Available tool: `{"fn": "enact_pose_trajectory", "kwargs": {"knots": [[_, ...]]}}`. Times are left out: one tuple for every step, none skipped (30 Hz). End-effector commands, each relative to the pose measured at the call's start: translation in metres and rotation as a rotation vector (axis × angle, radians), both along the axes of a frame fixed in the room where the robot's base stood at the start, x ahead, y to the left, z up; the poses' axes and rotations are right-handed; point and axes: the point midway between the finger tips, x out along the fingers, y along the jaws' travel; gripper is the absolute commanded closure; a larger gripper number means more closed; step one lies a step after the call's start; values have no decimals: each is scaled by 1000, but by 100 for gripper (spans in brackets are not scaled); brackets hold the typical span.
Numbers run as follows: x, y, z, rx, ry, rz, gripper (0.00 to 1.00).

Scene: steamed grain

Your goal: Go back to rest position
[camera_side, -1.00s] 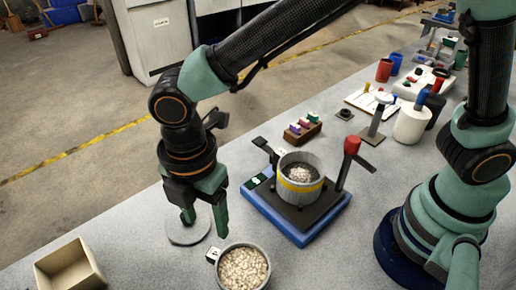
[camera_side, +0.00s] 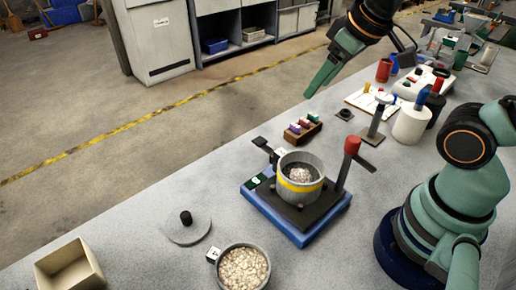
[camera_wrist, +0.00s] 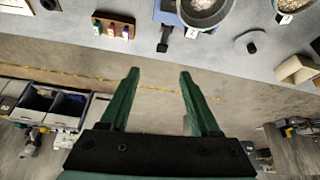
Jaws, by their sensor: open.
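My gripper (camera_side: 322,78) is raised in the air beyond the table's far edge in the side view, away from the objects on the table. In the wrist view my gripper (camera_wrist: 157,75) has its two green fingers spread, with nothing between them. A grey pot with a yellow band (camera_side: 300,186) holds grain and stands on a blue-based device (camera_side: 290,230). A grey bowl of pale grain (camera_side: 243,268) stands at the front. A round lid with a black knob (camera_side: 187,226) lies on the table to the left of the bowl.
An open tan box (camera_side: 70,268) is at the front left. A wooden block with coloured pieces (camera_side: 302,131) sits near the far edge. A red-topped lever (camera_side: 351,146) stands beside the pot. A white cylinder (camera_side: 411,124) and red and blue cups are farther right.

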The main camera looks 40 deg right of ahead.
Motion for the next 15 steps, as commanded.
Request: {"fn": "enact_pose_trajectory", "kwargs": {"knots": [[-3,-8,1,13,-16,-52,37],[-4,-11,1,20,-21,-75,37],[-6,-13,1,26,-26,-96,37],[-6,-15,1,30,-29,-106,37],[-7,-16,1,32,-30,-115,37],[-7,-16,1,34,-31,-121,37],[-7,-17,0,35,-31,-123,37],[-7,-16,0,35,-31,-123,37],[-7,-16,0,35,-31,-122,37],[-7,-16,0,35,-31,-121,37],[-7,-16,1,35,-31,-120,37],[-7,-16,1,35,-31,-120,37],[-7,-16,1,34,-31,-119,37],[-7,-16,1,34,-31,-119,37],[-7,-16,1,34,-31,-118,37]]}}
